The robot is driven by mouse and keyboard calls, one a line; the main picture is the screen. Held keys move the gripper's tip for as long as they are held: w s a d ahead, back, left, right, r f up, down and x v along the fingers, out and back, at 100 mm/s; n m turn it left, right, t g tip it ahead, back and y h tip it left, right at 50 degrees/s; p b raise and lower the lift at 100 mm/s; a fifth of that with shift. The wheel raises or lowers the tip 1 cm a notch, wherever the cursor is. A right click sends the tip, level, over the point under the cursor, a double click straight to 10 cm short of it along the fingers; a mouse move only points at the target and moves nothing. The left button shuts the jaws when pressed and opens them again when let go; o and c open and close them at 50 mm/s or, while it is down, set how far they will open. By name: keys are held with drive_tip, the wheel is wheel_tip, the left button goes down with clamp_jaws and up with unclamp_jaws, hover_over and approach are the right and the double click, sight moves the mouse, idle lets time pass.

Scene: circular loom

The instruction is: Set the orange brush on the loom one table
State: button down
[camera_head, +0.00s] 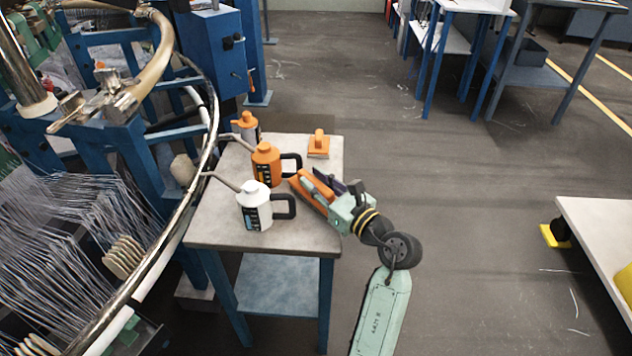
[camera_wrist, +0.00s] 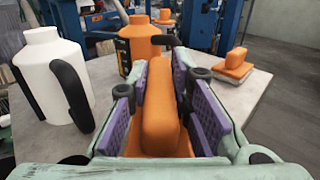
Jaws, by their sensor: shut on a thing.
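My gripper (camera_head: 322,187) is over the right side of the small grey-topped table (camera_head: 215,233) beside the loom. Its purple-padded fingers are shut on an orange brush (camera_wrist: 159,110), which also shows in the head view (camera_head: 310,193). In the wrist view the brush's raised orange handle lies between the finger pads. Its underside is hidden, so I cannot tell whether it touches the tabletop. A second orange brush (camera_head: 318,145) rests on the table's far right corner, and it shows in the wrist view (camera_wrist: 234,66).
A white oil can (camera_head: 254,212) and an orange can (camera_head: 266,168) with black handles stand left of my gripper. Another orange-topped can (camera_head: 246,126) stands behind. The loom's curved rail (camera_head: 213,120) runs along the left. Bare tabletop lies near the front edge.

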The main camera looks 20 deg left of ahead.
drive_tip(key=shift+f+b, duration=0.3)
drive_tip(key=shift+f, duration=0.1)
drive_tip(key=c, duration=1.4)
unclamp_jaws()
drive_tip(key=shift+o, duration=0.2)
drive_tip(key=v, duration=1.2)
